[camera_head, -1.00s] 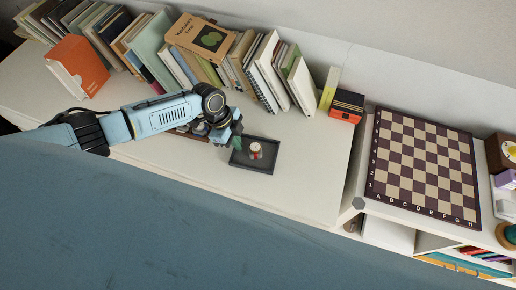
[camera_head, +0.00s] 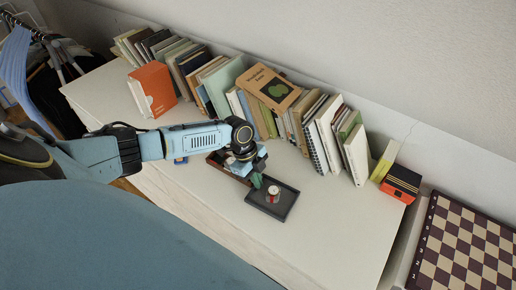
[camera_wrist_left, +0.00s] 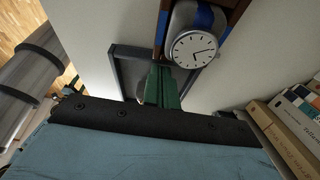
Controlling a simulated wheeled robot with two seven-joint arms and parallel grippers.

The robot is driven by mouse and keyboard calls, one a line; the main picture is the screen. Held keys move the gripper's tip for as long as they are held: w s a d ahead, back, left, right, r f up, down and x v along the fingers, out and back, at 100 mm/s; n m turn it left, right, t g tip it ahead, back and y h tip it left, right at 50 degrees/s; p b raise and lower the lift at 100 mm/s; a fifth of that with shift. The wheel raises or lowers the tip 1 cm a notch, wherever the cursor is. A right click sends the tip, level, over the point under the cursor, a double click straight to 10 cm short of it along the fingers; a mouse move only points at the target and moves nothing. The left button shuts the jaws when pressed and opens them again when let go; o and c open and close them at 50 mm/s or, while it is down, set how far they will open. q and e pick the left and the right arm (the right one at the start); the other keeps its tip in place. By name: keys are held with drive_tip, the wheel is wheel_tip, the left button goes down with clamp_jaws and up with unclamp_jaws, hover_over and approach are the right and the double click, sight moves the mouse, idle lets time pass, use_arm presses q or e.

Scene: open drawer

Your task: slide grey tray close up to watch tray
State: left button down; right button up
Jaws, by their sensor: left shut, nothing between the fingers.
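In the left wrist view, a watch with a white dial (camera_wrist_left: 193,48) sits in the watch tray (camera_wrist_left: 162,22). My left gripper (camera_head: 257,181) is shut and empty, its green fingers pointing down at the grey tray's side facing the watch tray. Exact contact is unclear.
A row of books (camera_head: 239,105) and an orange box file (camera_head: 153,88) stand along the wall behind. A black-and-orange box (camera_head: 400,184) is at the right end. A chessboard (camera_head: 464,246) lies farther right. The top right of the grey tray is clear.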

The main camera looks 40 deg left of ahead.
use_arm(q)
drive_tip(key=s+p+v, duration=0.2)
drive_tip(key=p+v, duration=0.5)
drive_tip(key=v, duration=0.3)
drive_tip(key=s+d+n+t, duration=0.1)
drive_tip(key=s+d+n, duration=0.1)
drive_tip(key=s+d, duration=0.5)
drive_tip(key=s+d+n, duration=0.2)
drive_tip(key=s+d, duration=0.3)
drive_tip(key=d, duration=0.4)
drive_tip(key=s+a+r+n+t+y, duration=0.35)
drive_tip(key=s+a+r+n, duration=0.35)
drive_tip(key=n, duration=0.5)
wheel_tip(320, 180, down, 28)
drive_tip(key=d+g+b, duration=0.1)
drive_tip(key=g+b, duration=0.1)
drive_tip(key=b, duration=0.4)
drive_tip(key=s+a+f+g+b, duration=0.1)
drive_tip(key=s+f+b, duration=0.4)
drive_tip(key=s+f, duration=1.2)
wheel_tip(320, 180, down, 5)
drive_tip(key=shift+s+a+r+b, duration=0.15)
drive_tip(key=shift+s+a+b, duration=0.2)
drive_tip(key=shift+a, duration=0.4)
